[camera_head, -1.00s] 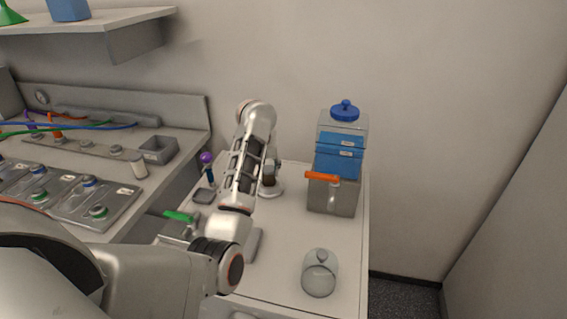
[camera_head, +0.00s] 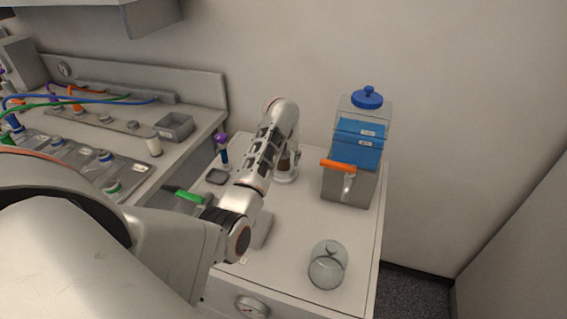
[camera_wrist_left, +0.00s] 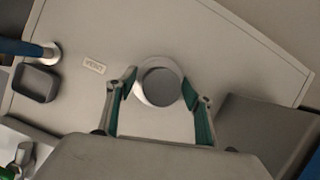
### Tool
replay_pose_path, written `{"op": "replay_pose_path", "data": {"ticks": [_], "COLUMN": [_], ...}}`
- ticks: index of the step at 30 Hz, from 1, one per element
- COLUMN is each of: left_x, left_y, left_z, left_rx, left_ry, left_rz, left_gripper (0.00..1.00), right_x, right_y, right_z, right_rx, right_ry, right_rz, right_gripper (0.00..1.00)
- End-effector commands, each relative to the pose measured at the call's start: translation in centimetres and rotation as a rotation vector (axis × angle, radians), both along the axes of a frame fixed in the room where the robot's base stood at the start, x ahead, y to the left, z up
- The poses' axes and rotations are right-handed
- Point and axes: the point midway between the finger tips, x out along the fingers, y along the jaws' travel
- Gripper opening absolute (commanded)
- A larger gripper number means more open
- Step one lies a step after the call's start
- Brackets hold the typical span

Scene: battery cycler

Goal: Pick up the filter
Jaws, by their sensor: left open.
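A round white ring with a grey disc-like centre (camera_wrist_left: 158,82) sits in the left wrist view; I take it for the filter, but cannot be sure. In the head view its white rim (camera_head: 286,177) shows on the white cabinet top, below the end of my left arm. My left gripper (camera_wrist_left: 159,84) is open, with its green-padded fingers on either side of the ring in the picture and nothing visibly held. In the head view the left gripper (camera_head: 287,160) is partly hidden behind my arm. Height above the ring is hard to judge. My right gripper is not in view.
A blue-lidded clear container (camera_head: 357,145) with an orange-handled tap stands to the right. A clear domed jar (camera_head: 328,266) stands nearer the front. A purple-topped blue stand (camera_head: 222,150) and a dark tray (camera_head: 216,177) are left. The cabinet top between is mostly clear.

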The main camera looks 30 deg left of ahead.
Motion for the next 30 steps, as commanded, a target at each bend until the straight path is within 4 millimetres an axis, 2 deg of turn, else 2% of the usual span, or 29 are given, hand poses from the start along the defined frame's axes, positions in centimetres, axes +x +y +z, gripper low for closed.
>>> {"op": "replay_pose_path", "data": {"ticks": [6, 7, 9, 12, 23, 30], "left_x": [0.1, 0.1, 0.1, 0.1, 0.1, 0.2], "left_y": [0.0, 0.0, 0.0, 0.0, 0.0, -0.1], "left_z": [-0.1, -0.1, -0.1, -0.1, 0.1, 2.2], "left_rx": [0.0, 0.0, 0.0, 0.0, 0.0, -0.001], "left_ry": [0.0, 0.0, 0.0, 0.0, -0.001, -0.004], "left_rz": [0.0, 0.0, 0.0, 0.0, 0.0, -0.001], "left_gripper": [0.52, 0.49, 0.31, 0.1, 0.1, 0.1], "right_x": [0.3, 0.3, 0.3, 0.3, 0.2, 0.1], "right_y": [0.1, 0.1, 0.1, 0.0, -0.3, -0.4], "right_z": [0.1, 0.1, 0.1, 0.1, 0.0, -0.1], "right_rx": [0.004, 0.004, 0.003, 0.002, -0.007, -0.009], "right_ry": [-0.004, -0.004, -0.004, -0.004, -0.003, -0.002], "right_rz": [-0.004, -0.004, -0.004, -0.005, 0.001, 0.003], "right_gripper": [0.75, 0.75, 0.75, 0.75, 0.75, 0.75]}}
